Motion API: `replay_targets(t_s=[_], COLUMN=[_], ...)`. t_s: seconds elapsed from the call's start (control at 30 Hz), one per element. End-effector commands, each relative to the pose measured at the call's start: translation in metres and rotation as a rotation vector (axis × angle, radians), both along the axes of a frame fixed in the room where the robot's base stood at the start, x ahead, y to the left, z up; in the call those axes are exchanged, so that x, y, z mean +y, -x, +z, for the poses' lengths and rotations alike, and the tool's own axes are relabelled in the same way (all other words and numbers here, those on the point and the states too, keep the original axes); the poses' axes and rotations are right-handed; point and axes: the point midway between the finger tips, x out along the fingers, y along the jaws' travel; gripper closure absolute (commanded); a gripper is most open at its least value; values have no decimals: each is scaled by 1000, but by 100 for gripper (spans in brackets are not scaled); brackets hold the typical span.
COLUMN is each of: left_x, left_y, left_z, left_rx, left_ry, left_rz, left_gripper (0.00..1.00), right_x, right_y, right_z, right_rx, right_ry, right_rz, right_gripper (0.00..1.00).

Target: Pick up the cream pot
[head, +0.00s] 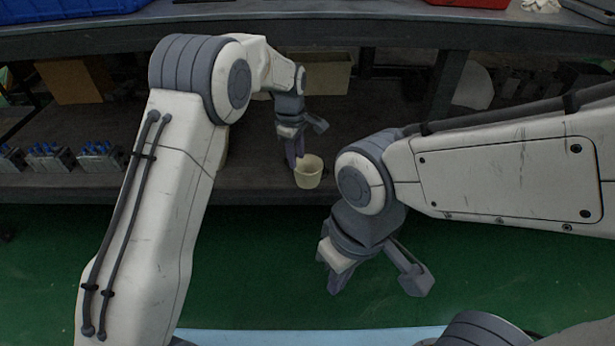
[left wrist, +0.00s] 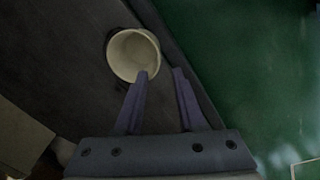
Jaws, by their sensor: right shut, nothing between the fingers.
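The cream pot (head: 307,176) stands upright on the dark lower shelf near its front edge. It also shows in the left wrist view (left wrist: 122,57), mouth toward the camera, and looks empty. My left gripper (head: 293,162) points down at the pot's left side in the head view. In the left wrist view its purple fingers (left wrist: 160,72) are apart. One fingertip overlaps the pot's mouth and the other lies outside the rim; I cannot tell if either touches. My right gripper (head: 334,286) is shut and empty over the green floor in front of the shelf.
Several grey metal valve blocks (head: 50,157) with blue tops stand on the shelf at the left. A cardboard-coloured box (head: 326,73) sits behind the pot. The upper shelf (head: 350,28) overhangs the lower one.

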Motion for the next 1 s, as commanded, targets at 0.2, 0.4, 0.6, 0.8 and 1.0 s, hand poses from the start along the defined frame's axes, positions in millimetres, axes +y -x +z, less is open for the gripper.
replay_targets(t_s=[0.2,0.4,0.6,0.8,1.0], left_x=[-3,-4,-6,-10,-11], left_y=[-3,-5,-6,-8,-10], left_z=[-32,-54,-67,-93,-105], left_rx=[3,1,0,2,0], left_ry=[1,1,0,1,0], left_rz=[7,6,5,5,5], left_gripper=[62,62,62,62,62], right_x=[0,0,0,0,0], right_y=[0,0,0,0,0], right_z=[-20,-33,-46,-73,-81], right_rx=[0,0,0,0,0], right_ry=[0,0,0,0,0], right_rz=[0,0,0,0,0], right_gripper=[100,100,100,100,100])
